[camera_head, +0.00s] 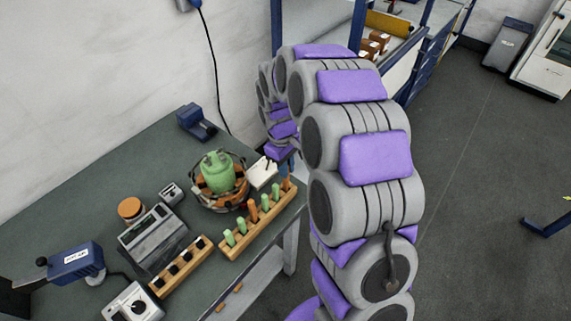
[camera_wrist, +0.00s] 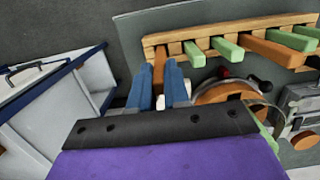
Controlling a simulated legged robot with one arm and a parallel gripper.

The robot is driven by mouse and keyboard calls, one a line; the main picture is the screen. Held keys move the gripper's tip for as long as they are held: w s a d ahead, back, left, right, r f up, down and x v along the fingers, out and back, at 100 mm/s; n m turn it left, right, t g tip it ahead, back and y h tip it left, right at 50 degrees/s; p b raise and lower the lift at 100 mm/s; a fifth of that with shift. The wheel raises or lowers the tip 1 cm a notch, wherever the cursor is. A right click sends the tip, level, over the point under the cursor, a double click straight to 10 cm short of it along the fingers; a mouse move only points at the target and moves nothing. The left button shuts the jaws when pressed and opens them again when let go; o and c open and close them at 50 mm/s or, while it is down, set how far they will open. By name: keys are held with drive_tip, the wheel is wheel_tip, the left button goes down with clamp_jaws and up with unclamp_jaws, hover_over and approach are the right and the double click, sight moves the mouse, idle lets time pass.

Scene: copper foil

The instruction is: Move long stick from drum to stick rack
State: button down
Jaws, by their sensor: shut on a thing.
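My gripper (camera_wrist: 160,75) is shut on an orange stick (camera_wrist: 159,66), which runs from between the blue fingertips to the end of the wooden stick rack (camera_wrist: 158,39). In the head view this stick (camera_head: 286,185) is at the right end of the rack (camera_head: 235,247), partly hidden by my gripper (camera_head: 287,168). I cannot tell whether it is fully seated. Green sticks (camera_head: 241,225) and another orange stick (camera_head: 253,212) stand in the rack. The drum, seemingly the round orange-and-dark body (camera_head: 222,201) under a green canister (camera_head: 217,174), is behind the rack; the wrist view partly shows it (camera_wrist: 222,93).
A white box (camera_head: 262,172) lies close beside my gripper. A second wooden holder (camera_head: 180,266), a grey device (camera_head: 155,236) and a small orange disc (camera_head: 131,208) are on the dark table (camera_head: 95,170).

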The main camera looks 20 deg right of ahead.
drive_tip(key=shift+f, duration=0.1)
idle(0.3)
drive_tip(key=c, duration=1)
unclamp_jaws()
drive_tip(key=shift+r+p, duration=0.55)
drive_tip(key=shift+r, duration=0.5)
drive_tip(key=shift+r+p, duration=1.75)
drive_tip(key=shift+r, duration=1.75)
